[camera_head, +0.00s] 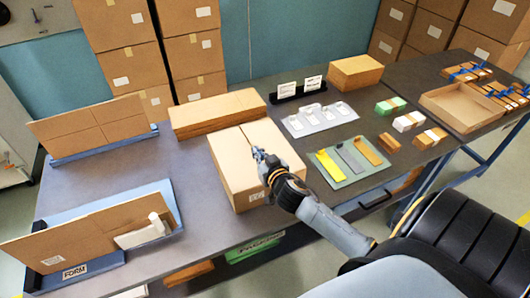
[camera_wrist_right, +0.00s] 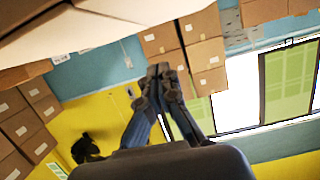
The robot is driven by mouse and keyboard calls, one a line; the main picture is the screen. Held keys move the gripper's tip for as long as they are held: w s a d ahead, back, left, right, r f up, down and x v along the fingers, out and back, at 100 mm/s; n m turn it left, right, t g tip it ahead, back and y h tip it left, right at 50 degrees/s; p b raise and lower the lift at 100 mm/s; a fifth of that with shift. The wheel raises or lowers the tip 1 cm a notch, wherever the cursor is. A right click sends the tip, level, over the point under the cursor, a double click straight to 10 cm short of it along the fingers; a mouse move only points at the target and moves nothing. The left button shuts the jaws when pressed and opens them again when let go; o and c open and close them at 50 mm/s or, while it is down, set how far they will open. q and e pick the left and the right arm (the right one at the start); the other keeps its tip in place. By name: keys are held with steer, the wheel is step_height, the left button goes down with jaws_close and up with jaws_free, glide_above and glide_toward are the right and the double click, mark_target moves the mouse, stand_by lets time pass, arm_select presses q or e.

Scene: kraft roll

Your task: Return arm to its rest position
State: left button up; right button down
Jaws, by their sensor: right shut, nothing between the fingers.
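My right gripper (camera_head: 258,154) is over the closed cardboard box (camera_head: 237,150) on the dark table in the head view. Its fingers are together with nothing between them, and I cannot tell whether they touch the box top. In the right wrist view the gripper (camera_wrist_right: 160,72) is shut and empty, pointing away from the camera, with a large pale box surface (camera_wrist_right: 60,35) at the upper left. My left gripper is not in view.
Flat cardboard stacks (camera_head: 218,112) lie behind the box. A green mat (camera_head: 352,163) with coloured strips and a grey mat (camera_head: 320,118) lie to the right. An open tray (camera_head: 462,132) is farther right. A form stand (camera_head: 75,278) is at front left.

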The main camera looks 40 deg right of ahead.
steer(key=v, duration=0.3)
steer(key=shift+s+f+b, duration=0.1)
steer(key=shift+s+b, duration=0.25)
steer(key=shift+s+a+r, duration=0.2)
steer(key=shift+s+r, duration=0.15)
steer(key=shift+s, duration=0.25)
steer(key=shift+s+f, duration=0.15)
steer(key=shift+f, duration=0.05)
steer(key=s+a+f+n+g+y, duration=0.25)
steer(key=s+a+g, duration=0.4)
steer(key=s, duration=0.55)
steer(key=s+a+f+n+g+y, duration=0.1)
steer(key=s+a+f+n+g, duration=0.3)
steer(key=s+a, duration=0.55)
steer(key=s+d+f+m+g+b, duration=0.1)
steer(key=s+f, duration=0.1)
steer(key=f, duration=1.3)
steer(key=s+f+g, duration=0.1)
steer(key=s+f, duration=0.1)
steer(key=f, duration=1.2)
steer(key=s+d+f+g+b, duration=0.1)
steer(key=s+d+f, duration=0.2)
steer(key=s+f, duration=1.2)
steer(key=shift+s+f, duration=0.25)
steer(key=shift+s, duration=0.35)
steer(key=shift+s+d+g, duration=0.1)
steer(key=shift+g, duration=0.15)
